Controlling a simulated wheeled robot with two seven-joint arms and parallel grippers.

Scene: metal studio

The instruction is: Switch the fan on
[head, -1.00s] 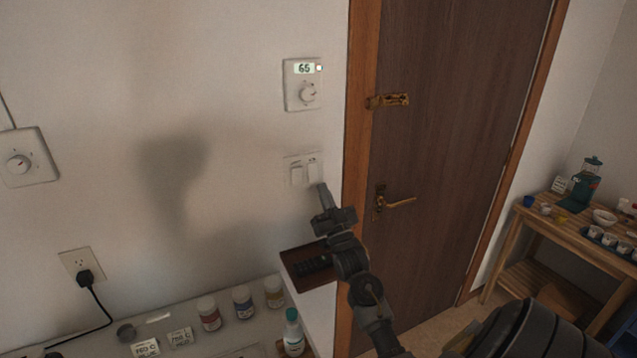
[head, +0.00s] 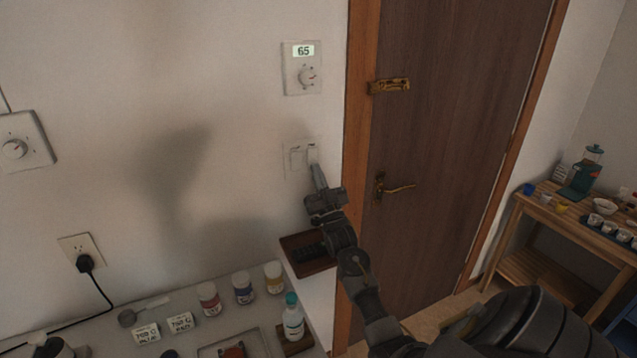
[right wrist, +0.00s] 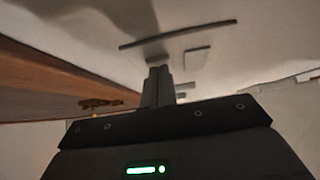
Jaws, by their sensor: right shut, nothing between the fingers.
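A white double switch plate (head: 290,172) is on the wall left of the door frame, with a left rocker (head: 296,158) and a right rocker (head: 312,152). My right gripper (head: 315,170) is shut and empty. Its fingertips point up at the right rocker and overlap its lower part; I cannot tell whether they touch. In the right wrist view the shut fingers (right wrist: 158,75) reach close to the plate, with one rocker (right wrist: 197,60) clear beside them. No fan is recognisable. My left gripper is not in view.
Another dial plate (head: 35,151) is at far left. Below are a brown tray (head: 292,242) and a counter with several bottles. The door (head: 450,130) is at right.

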